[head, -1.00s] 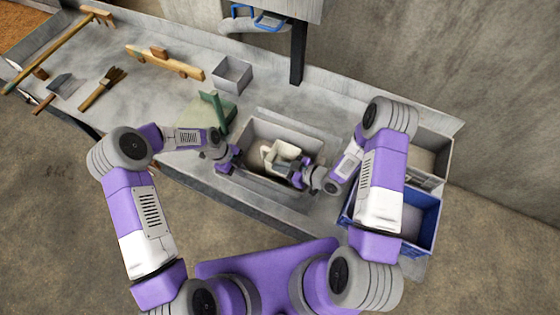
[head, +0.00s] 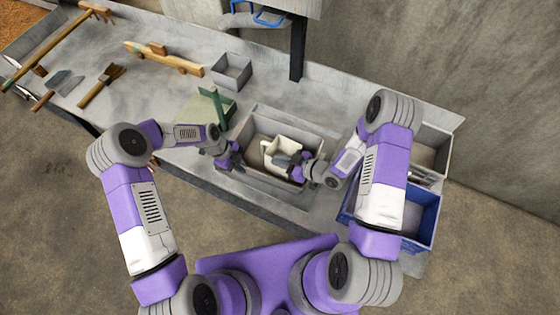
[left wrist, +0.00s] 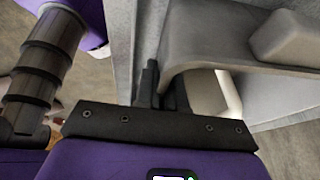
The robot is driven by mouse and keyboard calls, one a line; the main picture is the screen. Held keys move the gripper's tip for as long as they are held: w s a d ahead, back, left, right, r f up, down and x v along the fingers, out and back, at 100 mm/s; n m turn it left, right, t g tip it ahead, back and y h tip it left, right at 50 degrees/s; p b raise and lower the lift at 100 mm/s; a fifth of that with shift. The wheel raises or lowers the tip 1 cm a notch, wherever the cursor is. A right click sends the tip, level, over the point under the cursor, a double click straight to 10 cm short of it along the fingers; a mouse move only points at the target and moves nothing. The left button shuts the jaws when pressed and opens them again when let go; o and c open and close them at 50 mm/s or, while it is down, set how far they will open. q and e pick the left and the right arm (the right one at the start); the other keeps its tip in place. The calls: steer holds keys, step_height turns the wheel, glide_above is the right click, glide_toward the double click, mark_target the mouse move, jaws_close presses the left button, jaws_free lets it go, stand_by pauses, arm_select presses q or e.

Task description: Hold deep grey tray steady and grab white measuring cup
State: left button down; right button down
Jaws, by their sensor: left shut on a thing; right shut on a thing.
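The deep grey tray (head: 311,127) stands on the counter in the middle of the head view. My left gripper (head: 237,159) is at its left end, shut on the tray wall. The left wrist view shows its dark fingers (left wrist: 161,88) against the rim of the tray (left wrist: 190,35). The white measuring cup (head: 281,144) is inside the tray's outline. My right gripper (head: 287,161) is shut on the cup from the right front and hides part of it. I cannot tell whether the cup touches the tray's contents.
A blue crate (head: 425,225) and a grey bin (head: 435,140) are at the right. Wooden tools, including a brush (head: 102,84), lie at far left.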

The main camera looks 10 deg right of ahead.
step_height(320, 180, up, 9)
steer(key=shift+f, duration=0.2)
arm_select(q)
steer(key=c, duration=1.1)
jaws_free()
steer(key=shift+c, duration=0.2)
steer(key=shift+r, duration=0.1)
steer(key=v, duration=1.2)
